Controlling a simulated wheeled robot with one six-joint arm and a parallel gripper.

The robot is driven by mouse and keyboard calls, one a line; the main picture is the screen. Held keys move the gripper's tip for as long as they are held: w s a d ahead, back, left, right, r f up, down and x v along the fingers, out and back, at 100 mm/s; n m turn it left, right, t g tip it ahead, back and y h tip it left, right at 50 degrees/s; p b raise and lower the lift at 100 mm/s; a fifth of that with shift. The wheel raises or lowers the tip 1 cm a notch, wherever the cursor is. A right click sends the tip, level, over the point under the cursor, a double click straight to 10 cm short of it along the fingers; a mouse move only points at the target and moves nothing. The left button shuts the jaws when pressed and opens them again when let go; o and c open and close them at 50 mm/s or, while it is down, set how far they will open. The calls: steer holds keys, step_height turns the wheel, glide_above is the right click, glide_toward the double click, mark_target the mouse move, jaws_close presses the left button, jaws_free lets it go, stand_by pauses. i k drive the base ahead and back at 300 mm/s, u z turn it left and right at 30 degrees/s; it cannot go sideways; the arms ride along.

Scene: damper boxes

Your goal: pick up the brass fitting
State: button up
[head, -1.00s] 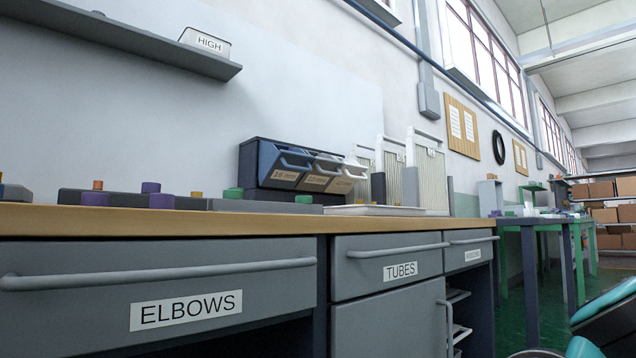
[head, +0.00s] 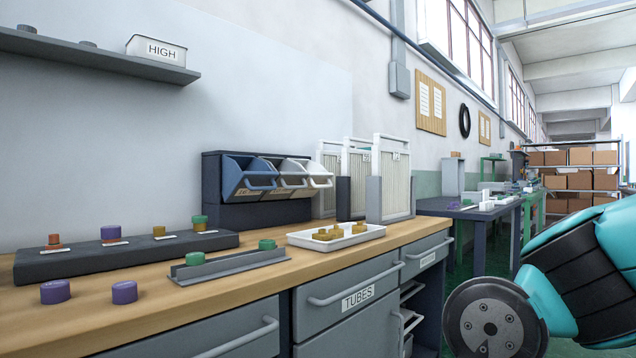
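Several brass-coloured fittings (head: 327,234) lie together in a shallow white tray (head: 364,237) on the wooden bench, just right of centre in the head view. They sit close to each other, so single shapes are hard to tell apart. Another brass-coloured piece (head: 159,231) stands on a dark rack (head: 130,258) at the left of the bench. Which one the task means cannot be told. Part of my arm, teal and black with a round dark end, shows at the lower right, apart from the bench. My gripper is not in view.
Purple caps (head: 124,292) and a grey channel (head: 232,266) with green caps lie on the bench top (head: 200,310). Tilting bins (head: 248,177) and upright white panels (head: 393,175) stand behind the tray. A shelf (head: 90,55) overhangs at upper left.

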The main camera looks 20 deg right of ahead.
mark_target(322, 236)
steer(key=k, duration=1.2)
steer(key=z, duration=0.5)
steer(key=i, duration=1.6)
steer(key=u, duration=0.55)
